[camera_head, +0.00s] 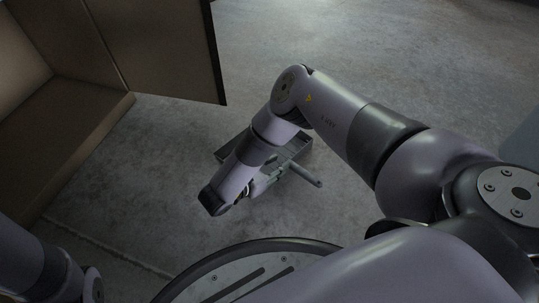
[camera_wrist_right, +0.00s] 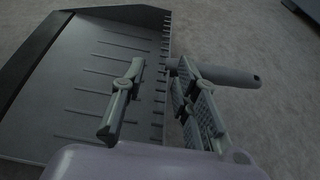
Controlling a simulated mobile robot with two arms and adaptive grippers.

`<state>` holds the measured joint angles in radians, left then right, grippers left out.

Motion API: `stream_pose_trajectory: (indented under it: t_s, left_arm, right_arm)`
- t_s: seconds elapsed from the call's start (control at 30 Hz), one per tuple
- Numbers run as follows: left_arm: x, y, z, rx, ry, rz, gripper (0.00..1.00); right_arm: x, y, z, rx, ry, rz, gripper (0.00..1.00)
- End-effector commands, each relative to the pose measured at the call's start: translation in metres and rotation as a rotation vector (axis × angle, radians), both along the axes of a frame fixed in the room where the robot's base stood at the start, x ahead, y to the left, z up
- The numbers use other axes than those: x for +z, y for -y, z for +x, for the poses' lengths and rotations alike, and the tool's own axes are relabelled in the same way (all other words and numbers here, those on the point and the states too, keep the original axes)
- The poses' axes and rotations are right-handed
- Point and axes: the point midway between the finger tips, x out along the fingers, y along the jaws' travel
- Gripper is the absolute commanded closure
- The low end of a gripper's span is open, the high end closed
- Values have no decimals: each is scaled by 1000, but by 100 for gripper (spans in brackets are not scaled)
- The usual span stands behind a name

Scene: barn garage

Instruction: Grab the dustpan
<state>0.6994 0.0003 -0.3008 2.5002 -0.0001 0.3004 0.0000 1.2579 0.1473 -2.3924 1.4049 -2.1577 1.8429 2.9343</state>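A dark grey dustpan (camera_head: 298,146) lies on the concrete floor, partly hidden under my right forearm and wrist in the head view. Its wide ribbed pan (camera_wrist_right: 90,62) fills the left of the right wrist view, with a row of teeth along one edge. Its grey handle (camera_wrist_right: 232,76) points right there, partly behind a finger. My right gripper (camera_wrist_right: 158,72) is open, its two fingers on either side of the toothed edge. It also shows in the head view (camera_head: 262,184), over the dustpan. I cannot tell whether the fingers touch it. My left gripper is out of view.
A brown cabinet or box (camera_head: 165,50) with an open panel stands at the upper left of the head view. Bare concrete floor (camera_head: 370,50) is clear beyond the dustpan. A dark object (camera_wrist_right: 304,10) is cut off at the wrist view's upper right corner.

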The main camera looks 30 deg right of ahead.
Motion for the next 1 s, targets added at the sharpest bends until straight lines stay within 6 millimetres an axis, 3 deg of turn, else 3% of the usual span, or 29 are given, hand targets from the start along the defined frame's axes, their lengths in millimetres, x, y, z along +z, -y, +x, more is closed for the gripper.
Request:
stream_pose_trajectory:
  t_s: [0.07, 0.5, 1.0]
  left_arm:
    - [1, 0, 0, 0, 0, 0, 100]
    - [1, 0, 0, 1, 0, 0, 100]
    - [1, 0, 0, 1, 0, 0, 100]
  right_arm:
    - [0, 0, 0, 0, 0, 0, 72]
    - [0, 0, 0, 0, 0, 0, 100]
    - [0, 0, 0, 0, 0, 0, 100]
